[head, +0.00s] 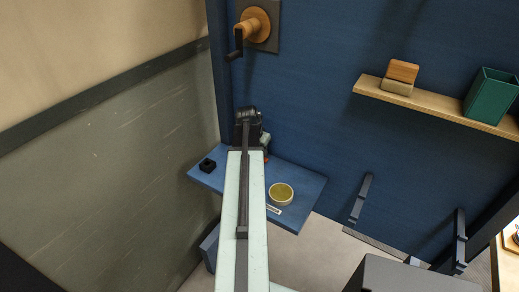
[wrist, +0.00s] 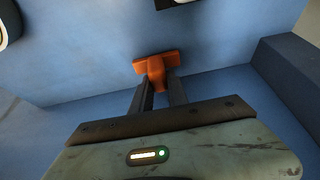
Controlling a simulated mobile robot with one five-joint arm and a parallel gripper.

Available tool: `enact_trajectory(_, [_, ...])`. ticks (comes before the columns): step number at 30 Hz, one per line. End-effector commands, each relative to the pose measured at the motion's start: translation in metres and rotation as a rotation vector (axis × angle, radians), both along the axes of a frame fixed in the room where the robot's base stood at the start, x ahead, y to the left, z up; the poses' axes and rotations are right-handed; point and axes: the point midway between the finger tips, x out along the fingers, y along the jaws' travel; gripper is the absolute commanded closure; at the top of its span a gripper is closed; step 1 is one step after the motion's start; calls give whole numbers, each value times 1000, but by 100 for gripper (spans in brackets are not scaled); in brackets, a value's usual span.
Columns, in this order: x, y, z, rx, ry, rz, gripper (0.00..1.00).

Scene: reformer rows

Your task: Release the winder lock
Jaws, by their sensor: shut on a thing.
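In the wrist view, an orange T-shaped handle (wrist: 154,67) stands against a blue surface. My gripper (wrist: 160,84) is shut on the stem of this handle, with one dark finger on each side; the crossbar shows beyond the fingertips. In the head view my own arm hides most of the gripper and the handle; only a small red-orange bit (head: 266,159) shows beside the arm, over the blue shelf (head: 306,184). A wooden round hub with a black crank (head: 256,25) sits on the blue wall above, apart from my gripper. I cannot tell which part is the lock.
A wooden wall shelf (head: 440,105) holds a wooden block (head: 400,76) and a green bin (head: 490,96). Dark brackets (head: 361,198) stand at lower right.

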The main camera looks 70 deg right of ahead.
Motion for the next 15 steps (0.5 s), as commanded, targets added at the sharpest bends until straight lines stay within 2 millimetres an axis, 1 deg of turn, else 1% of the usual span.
enact_trajectory(1, [-4, 1, -1, 5, 9, -4, 100])
enact_trajectory(2, [-3, 2, -1, 5, 9, -4, 100])
enact_trajectory(3, [-3, 2, -1, 5, 10, -2, 72])
enact_trajectory(4, [-2, 2, -1, 4, 10, -2, 64])
enact_trajectory(5, [-2, 2, -1, 4, 10, -1, 58])
enact_trajectory(15, [3, 3, 2, 1, 8, 5, 58])
